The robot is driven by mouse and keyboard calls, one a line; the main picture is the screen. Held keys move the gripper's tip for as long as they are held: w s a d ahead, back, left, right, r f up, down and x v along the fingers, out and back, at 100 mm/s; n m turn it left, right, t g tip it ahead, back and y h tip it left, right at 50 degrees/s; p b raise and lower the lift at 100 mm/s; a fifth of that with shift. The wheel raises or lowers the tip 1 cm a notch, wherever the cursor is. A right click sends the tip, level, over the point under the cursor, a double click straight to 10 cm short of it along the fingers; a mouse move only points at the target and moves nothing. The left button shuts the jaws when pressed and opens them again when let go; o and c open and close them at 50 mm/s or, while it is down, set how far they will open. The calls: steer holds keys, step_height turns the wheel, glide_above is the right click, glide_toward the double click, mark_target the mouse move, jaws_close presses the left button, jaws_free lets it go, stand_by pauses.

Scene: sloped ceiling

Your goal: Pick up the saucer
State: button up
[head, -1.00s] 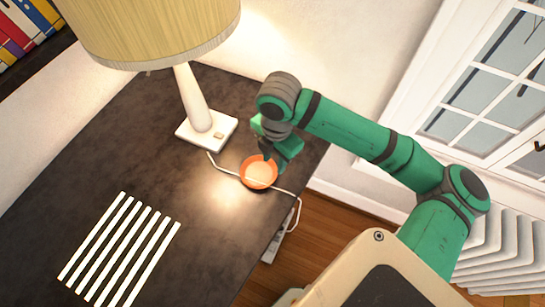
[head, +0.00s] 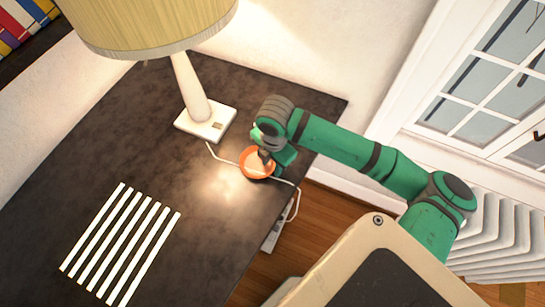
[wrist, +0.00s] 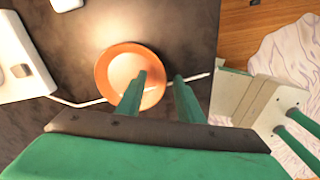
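The saucer is a small round orange dish (head: 247,167) lying on the dark table near its right edge. In the wrist view the saucer (wrist: 112,72) is left of centre, its right rim partly covered by a finger. My gripper (head: 265,158) is over the saucer's right side in the head view. In the wrist view my gripper (wrist: 160,80) has its two green fingers apart, with nothing held between them. The left finger overlaps the saucer's right part; the right finger is beyond its rim. I cannot tell whether either touches it.
A lamp with a white base (head: 206,122) stands left of the saucer. Its white cord (head: 285,181) runs by the saucer and off the table edge. White strips (head: 120,243) lie on the table (head: 190,225) at lower left. A wall and window are behind.

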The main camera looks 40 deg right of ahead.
steer(key=shift+f, duration=0.6)
steer(key=shift+c, duration=0.7)
jaws_close()
